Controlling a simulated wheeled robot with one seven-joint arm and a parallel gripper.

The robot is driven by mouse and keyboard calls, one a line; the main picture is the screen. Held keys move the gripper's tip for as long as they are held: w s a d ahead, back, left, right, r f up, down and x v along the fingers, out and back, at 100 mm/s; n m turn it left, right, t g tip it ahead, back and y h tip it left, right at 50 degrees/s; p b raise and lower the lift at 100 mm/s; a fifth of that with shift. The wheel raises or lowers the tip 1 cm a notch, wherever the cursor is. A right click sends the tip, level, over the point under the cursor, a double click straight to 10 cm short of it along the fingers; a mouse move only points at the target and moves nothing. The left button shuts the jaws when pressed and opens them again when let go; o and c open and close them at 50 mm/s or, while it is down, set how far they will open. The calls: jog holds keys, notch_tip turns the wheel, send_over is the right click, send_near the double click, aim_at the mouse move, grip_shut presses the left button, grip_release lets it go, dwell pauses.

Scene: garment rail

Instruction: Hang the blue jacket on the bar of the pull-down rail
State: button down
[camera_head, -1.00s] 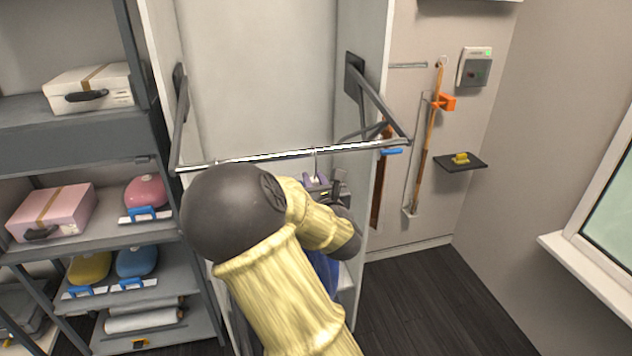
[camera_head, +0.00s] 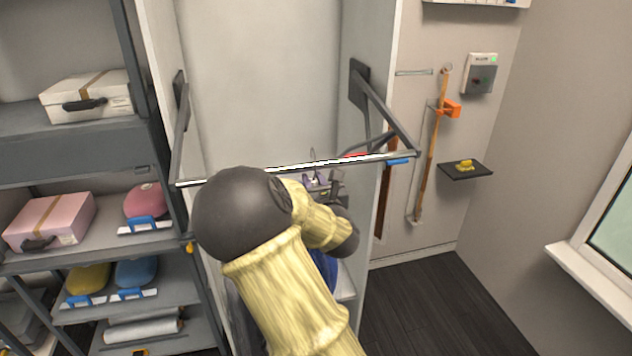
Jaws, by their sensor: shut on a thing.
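The pull-down rail's bar (camera_head: 240,171) is lowered and spans the wardrobe opening between two dark side arms. My gripper (camera_head: 322,187) is just below the bar, right of centre, partly hidden by my arm. It is shut on the hanger (camera_head: 315,180), a purplish piece with a thin hook. The hook's top shows slightly above the bar line; whether it is over or touching the bar I cannot tell. The blue jacket (camera_head: 326,268) hangs below, mostly hidden behind my arm, with only a blue strip showing.
A shelf rack (camera_head: 60,140) at left holds a white case (camera_head: 88,95), a pink box (camera_head: 50,222) and several bundles. The wardrobe's right panel (camera_head: 368,200) stands close to my gripper. An orange-clipped pole (camera_head: 428,150) and a small shelf (camera_head: 465,170) are on the right wall. The floor there is clear.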

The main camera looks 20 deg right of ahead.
jog(key=shift+w+r, duration=0.1)
jog(key=shift+w, duration=0.45)
jog(key=shift+w+f+b, duration=0.25)
jog(key=shift+f+b, duration=0.35)
jog(key=shift+f, duration=0.1)
jog(key=shift+s+a+f+b, duration=0.2)
jog(key=shift+s+f+b, duration=0.05)
jog(key=shift+f+b, duration=0.25)
jog(key=shift+d+f+b, duration=0.4)
jog(key=shift+s+a+r, duration=0.1)
jog(key=shift+a, duration=0.05)
jog(key=c, duration=1.2)
grip_release()
jog(key=shift+a, duration=0.1)
jog(key=shift+f, duration=0.2)
